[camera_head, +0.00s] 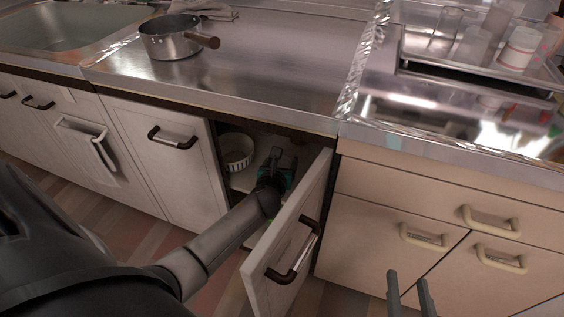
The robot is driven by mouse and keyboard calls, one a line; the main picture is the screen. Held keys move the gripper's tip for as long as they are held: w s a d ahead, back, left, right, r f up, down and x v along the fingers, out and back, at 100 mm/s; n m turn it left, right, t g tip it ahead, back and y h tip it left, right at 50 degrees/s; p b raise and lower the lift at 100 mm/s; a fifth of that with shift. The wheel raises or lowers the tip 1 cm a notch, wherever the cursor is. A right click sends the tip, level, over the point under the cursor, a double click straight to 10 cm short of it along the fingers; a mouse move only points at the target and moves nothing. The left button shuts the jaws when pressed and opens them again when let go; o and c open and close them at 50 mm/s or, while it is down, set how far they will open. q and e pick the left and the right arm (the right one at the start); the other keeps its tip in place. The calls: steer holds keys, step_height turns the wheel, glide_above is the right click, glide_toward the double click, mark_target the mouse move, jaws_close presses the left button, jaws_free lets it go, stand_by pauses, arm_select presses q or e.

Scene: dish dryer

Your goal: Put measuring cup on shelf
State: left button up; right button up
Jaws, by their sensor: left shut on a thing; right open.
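My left gripper (274,166) reaches through the open door into the lower cabinet, in shadow between the door and a white bowl. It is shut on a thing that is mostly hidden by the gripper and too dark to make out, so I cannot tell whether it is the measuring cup. The cabinet shelf (243,180) shows in part below the bowl. My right gripper (409,294) is open and empty at the bottom edge, in front of the beige drawers.
A ribbed white bowl (237,152) stands in the cabinet. The open door (285,240) is close to my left arm's right side. A pot (172,40) sits on the steel counter. A dish tray (470,67) at upper right holds several clear cups, one with red marks.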

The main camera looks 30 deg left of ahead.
mark_target(282, 161)
arm_select(q)
steer(key=shift+f, duration=0.1)
steer(key=o, duration=1.5)
arm_select(e)
steer(key=shift+s+a+r+t, duration=0.1)
steer(key=shift+t, duration=0.2)
arm_select(q)
steer(key=shift+p+v, duration=0.6)
steer(key=shift+v, duration=0.25)
steer(key=shift+p+v, duration=0.55)
steer(key=shift+v, duration=0.4)
steer(key=shift+p+v, duration=0.6)
steer(key=shift+v, duration=0.5)
steer(key=shift+p+v, duration=0.4)
steer(key=shift+v, duration=0.5)
arm_select(e)
steer(key=s+d+f+g+h, duration=0.2)
steer(key=s+d+g+h, duration=0.1)
steer(key=d+g, duration=0.4)
steer(key=shift+d+f+g+h, duration=0.15)
steer(key=shift+d+g+h, duration=0.3)
steer(key=shift+h, duration=0.15)
